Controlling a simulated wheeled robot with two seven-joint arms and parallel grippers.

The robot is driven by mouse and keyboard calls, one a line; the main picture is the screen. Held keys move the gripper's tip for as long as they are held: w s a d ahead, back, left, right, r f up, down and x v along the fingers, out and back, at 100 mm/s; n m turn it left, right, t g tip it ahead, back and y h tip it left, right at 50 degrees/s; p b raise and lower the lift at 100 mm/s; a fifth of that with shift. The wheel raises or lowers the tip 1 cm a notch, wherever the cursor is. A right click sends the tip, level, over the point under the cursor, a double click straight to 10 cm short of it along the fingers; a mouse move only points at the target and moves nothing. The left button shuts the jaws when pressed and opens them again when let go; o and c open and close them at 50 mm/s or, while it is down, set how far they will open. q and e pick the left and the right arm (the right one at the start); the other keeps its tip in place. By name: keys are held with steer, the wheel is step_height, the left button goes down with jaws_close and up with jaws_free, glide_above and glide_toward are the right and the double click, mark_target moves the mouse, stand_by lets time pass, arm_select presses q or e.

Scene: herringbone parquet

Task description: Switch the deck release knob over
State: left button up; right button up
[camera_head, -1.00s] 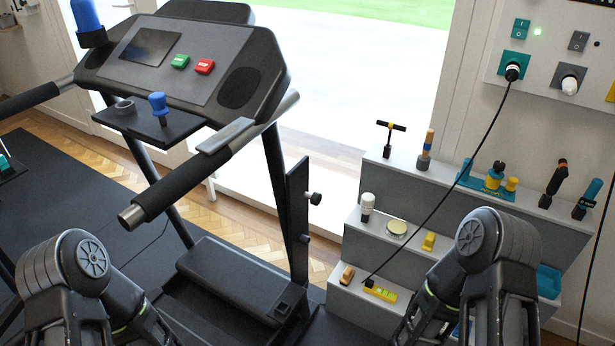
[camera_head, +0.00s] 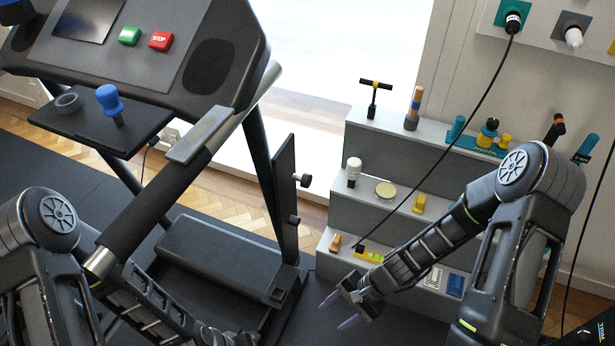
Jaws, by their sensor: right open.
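Two dark round knobs stick out to the right from the treadmill's black side plate (camera_head: 284,185): an upper knob (camera_head: 303,180) with a light collar and a lower knob (camera_head: 294,220). I cannot tell from the picture which one is the deck release knob. My right gripper (camera_head: 339,311) is open and empty, its purple-grey fingers spread. It is below and to the right of both knobs, in front of the stepped shelf and apart from it.
The treadmill handrail (camera_head: 150,205) and console (camera_head: 160,45) stand at left, with a blue-handled item (camera_head: 110,100) on the tray. A grey stepped shelf (camera_head: 340,215) carries several tools at right. A black cable (camera_head: 450,140) hangs across it.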

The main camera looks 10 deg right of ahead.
steer(key=w+d+r+m+t+y, duration=0.1)
steer(key=w+r+m+t+y, duration=0.45)
steer(key=w+r, duration=0.8)
steer(key=t+y, duration=0.3)
steer(key=t, duration=0.1)
glide_toward(310, 182)
steer(key=x, duration=0.2)
steer(key=shift+w+a+f+m, duration=0.1)
steer(key=shift+w+a+m, duration=0.05)
steer(key=shift+m, duration=0.3)
steer(key=shift+a, duration=0.1)
steer(key=p+x, duration=0.1)
steer(key=x, duration=0.6)
steer(key=shift+w+a+p, duration=0.25)
steer(key=shift+p, duration=0.1)
steer(key=shift+c, duration=0.4)
jaws_close()
